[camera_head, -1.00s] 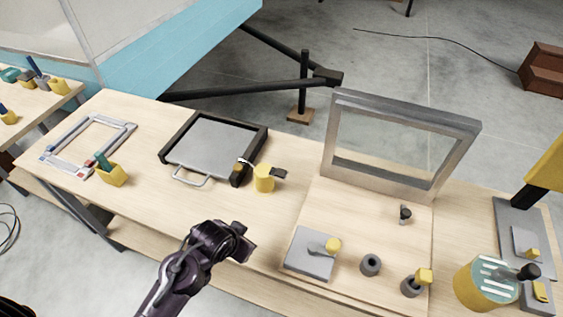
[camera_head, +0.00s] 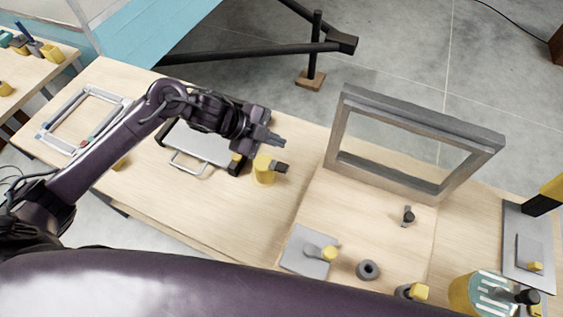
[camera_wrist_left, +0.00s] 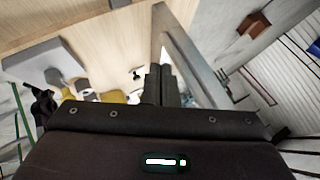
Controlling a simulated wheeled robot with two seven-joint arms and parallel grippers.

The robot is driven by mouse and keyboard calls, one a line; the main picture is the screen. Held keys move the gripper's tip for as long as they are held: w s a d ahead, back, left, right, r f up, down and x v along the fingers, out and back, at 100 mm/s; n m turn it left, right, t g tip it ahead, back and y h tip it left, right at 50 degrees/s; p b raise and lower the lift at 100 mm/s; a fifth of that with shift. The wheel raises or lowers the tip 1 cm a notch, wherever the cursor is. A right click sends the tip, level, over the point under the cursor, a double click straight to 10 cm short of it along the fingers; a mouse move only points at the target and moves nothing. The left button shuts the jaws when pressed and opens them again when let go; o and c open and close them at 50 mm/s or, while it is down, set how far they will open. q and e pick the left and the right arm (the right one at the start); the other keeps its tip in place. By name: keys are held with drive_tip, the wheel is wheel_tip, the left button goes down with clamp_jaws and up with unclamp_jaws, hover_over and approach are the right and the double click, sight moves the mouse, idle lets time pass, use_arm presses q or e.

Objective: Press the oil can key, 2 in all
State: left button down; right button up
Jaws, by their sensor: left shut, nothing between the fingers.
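The yellow oil can (camera_head: 263,172) stands on the wooden bench in the head view. A dark key (camera_head: 280,168) sticks out from its right side near the top. My left gripper (camera_head: 277,141) is shut and empty. In the head view its fingertips appear just above and behind the can and point right, apart from the key. In the left wrist view the closed fingers (camera_wrist_left: 165,86) show in the middle. A yellow thing shows beside them at left, partly hidden by the gripper body, and I cannot tell whether it is the can. My right gripper is not in view.
A grey upright frame (camera_head: 345,125) stands to the right of the can. A tray with a handle (camera_head: 190,168) lies behind my left arm. A grey plate (camera_head: 297,258), a ring (camera_head: 368,270) and a striped yellow drum (camera_head: 462,295) are nearer. Bare bench lies before the can.

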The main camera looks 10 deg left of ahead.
use_arm(q)
drive_tip(key=f+b, duration=0.1)
drive_tip(key=f, duration=0.1)
drive_tip(key=f+b, duration=0.1)
drive_tip(key=b, duration=0.1)
drive_tip(key=shift+w+f, duration=0.2)
drive_tip(key=shift+f, duration=0.15)
drive_tip(key=b, duration=0.4)
hover_over(277, 167)
wheel_tip(277, 167, down, 4)
drive_tip(key=shift+f, duration=0.25)
drive_tip(key=shift+f+b, duration=0.3)
drive_tip(key=shift+f, duration=0.1)
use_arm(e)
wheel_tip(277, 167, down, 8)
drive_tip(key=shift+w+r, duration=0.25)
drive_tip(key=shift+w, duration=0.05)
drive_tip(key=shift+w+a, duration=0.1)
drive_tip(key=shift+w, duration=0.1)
use_arm(q)
drive_tip(key=shift+f, duration=0.4)
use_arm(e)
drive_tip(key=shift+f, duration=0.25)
